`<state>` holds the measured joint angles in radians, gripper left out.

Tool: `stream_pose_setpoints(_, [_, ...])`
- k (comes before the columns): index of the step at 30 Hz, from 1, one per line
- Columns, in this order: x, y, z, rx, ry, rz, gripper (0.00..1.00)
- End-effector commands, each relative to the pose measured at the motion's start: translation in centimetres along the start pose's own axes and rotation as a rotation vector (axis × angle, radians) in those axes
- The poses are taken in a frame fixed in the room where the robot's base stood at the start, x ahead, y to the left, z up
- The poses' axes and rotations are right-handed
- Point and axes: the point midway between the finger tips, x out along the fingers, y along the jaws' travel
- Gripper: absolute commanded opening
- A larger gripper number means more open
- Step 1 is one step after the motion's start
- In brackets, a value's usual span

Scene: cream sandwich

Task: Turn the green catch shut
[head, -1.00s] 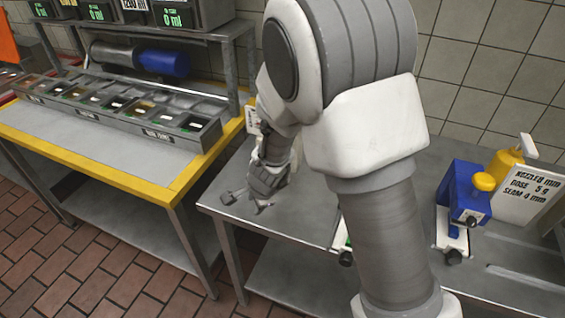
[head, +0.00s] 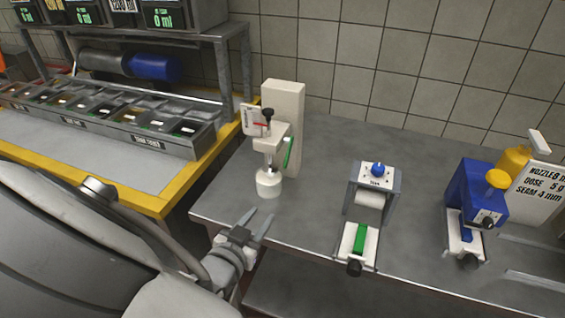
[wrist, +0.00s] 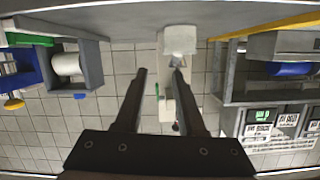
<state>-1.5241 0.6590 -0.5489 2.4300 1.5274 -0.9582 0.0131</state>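Two green parts show in the head view. One is a slim upright green lever (head: 288,153) on the side of a white column press (head: 284,105). The other is a green bar (head: 360,238) lying on the white plate of a small grey roller device (head: 370,190). I cannot tell from the pictures which is the catch. My gripper (head: 264,212) is open and empty, near the table's front left edge, in front of the press and left of the roller device. In the wrist view, my gripper's fingers (wrist: 160,70) are apart, with the press's white cup (wrist: 178,40) beyond them.
The grey table (head: 320,215) is clear between the press and roller device. A yellow-edged counter (head: 150,205) with a row of bins (head: 100,115) is at the left.

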Motion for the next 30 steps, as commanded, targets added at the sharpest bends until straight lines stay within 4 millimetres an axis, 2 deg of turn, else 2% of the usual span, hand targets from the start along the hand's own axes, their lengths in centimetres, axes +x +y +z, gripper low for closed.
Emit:
stream_pose_setpoints(6, [-3.0,0.8,-2.8,-0.105,0.227,-0.015,0.39])
stream_pose_setpoints(10, [-3.6,1.0,-3.6,-0.123,0.276,-0.012,0.39])
stream_pose_setpoints(13, [-3.1,1.1,-3.9,-0.124,0.284,-0.01,0.39])
stream_pose_setpoints(17, [-1.2,1.1,-4.4,-0.123,0.283,-0.007,0.39])
stream_pose_setpoints(30, [8.1,0.8,-6.9,-0.123,0.281,-0.007,0.39])
